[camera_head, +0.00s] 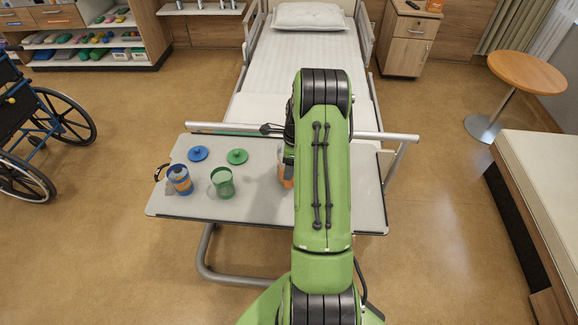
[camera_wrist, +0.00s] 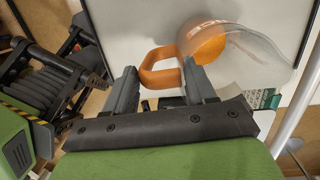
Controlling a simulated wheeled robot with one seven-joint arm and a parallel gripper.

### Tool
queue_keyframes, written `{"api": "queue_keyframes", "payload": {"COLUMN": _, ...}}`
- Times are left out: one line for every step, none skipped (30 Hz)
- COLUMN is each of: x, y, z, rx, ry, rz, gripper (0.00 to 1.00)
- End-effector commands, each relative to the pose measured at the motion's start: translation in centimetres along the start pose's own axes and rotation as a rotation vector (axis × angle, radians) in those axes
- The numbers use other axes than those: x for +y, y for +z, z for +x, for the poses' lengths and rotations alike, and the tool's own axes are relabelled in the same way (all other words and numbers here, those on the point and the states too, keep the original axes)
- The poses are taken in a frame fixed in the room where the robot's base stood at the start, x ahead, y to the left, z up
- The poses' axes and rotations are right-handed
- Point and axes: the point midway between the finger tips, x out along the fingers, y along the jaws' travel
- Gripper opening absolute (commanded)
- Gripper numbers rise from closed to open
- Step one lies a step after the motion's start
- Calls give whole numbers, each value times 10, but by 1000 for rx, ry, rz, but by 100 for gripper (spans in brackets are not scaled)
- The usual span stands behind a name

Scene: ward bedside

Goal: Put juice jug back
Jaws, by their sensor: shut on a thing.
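The juice jug (camera_wrist: 230,45) shows in the wrist view as a clear, rounded vessel with orange inside, pale lettering and an orange handle. My gripper (camera_wrist: 159,68) is shut on the handle, with one finger on each side of it. In the head view, my green arm hides most of the jug; only a small orange part (camera_head: 286,177) shows at the arm's left edge, over the overbed table (camera_head: 255,205). I cannot tell whether the jug touches the tabletop.
On the table's left stand a blue cup (camera_head: 180,182) with orange in it and a green cup (camera_head: 222,184). Behind them lie a blue lid (camera_head: 197,153) and a green lid (camera_head: 237,156). The bed (camera_head: 300,60) is beyond, a wheelchair (camera_head: 50,130) left, a bedside cabinet (camera_head: 408,45) back right.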

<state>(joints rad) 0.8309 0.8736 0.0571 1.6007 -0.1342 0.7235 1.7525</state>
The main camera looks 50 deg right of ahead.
Motion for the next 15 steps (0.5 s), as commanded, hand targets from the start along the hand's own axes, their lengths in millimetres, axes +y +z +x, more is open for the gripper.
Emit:
{"api": "queue_keyframes", "payload": {"x": -1, "y": 0, "z": 2, "rx": 0, "ry": -3, "rz": -1, "gripper": 5}}
{"api": "queue_keyframes", "payload": {"x": -1, "y": 0, "z": 2, "rx": 0, "ry": -4, "rz": -1, "gripper": 5}}
{"api": "queue_keyframes", "payload": {"x": -1, "y": 0, "z": 1, "rx": -1, "ry": -4, "rz": -1, "gripper": 5}}
{"api": "queue_keyframes", "payload": {"x": -1, "y": 0, "z": 1, "rx": -1, "ry": -4, "rz": -1, "gripper": 5}}
{"api": "queue_keyframes", "payload": {"x": -1, "y": 0, "z": 1, "rx": 0, "ry": -4, "rz": -1, "gripper": 5}}
{"api": "queue_keyframes", "payload": {"x": -1, "y": 0, "z": 1, "rx": 0, "ry": -3, "rz": -1, "gripper": 5}}
{"api": "queue_keyframes", "payload": {"x": -1, "y": 0, "z": 2, "rx": 0, "ry": -3, "rz": -1, "gripper": 5}}
{"api": "queue_keyframes", "payload": {"x": -1, "y": 0, "z": 3, "rx": -1, "ry": -3, "rz": -1, "gripper": 5}}
{"api": "queue_keyframes", "payload": {"x": -1, "y": 0, "z": 4, "rx": -1, "ry": -3, "rz": -1, "gripper": 5}}
{"api": "queue_keyframes", "payload": {"x": -1, "y": -1, "z": 5, "rx": -1, "ry": -3, "rz": -1, "gripper": 5}}
{"api": "queue_keyframes", "payload": {"x": -1, "y": -1, "z": 5, "rx": 0, "ry": -2, "rz": -1, "gripper": 58}}
{"api": "queue_keyframes", "payload": {"x": -1, "y": -1, "z": 5, "rx": 0, "ry": -2, "rz": -1, "gripper": 64}}
{"api": "queue_keyframes", "payload": {"x": -1, "y": -1, "z": 5, "rx": 0, "ry": -2, "rz": -1, "gripper": 69}}
{"api": "queue_keyframes", "payload": {"x": -1, "y": -1, "z": 4, "rx": 0, "ry": -2, "rz": -1, "gripper": 74}}
{"api": "queue_keyframes", "payload": {"x": -1, "y": 0, "z": 4, "rx": 0, "ry": -2, "rz": -1, "gripper": 80}}
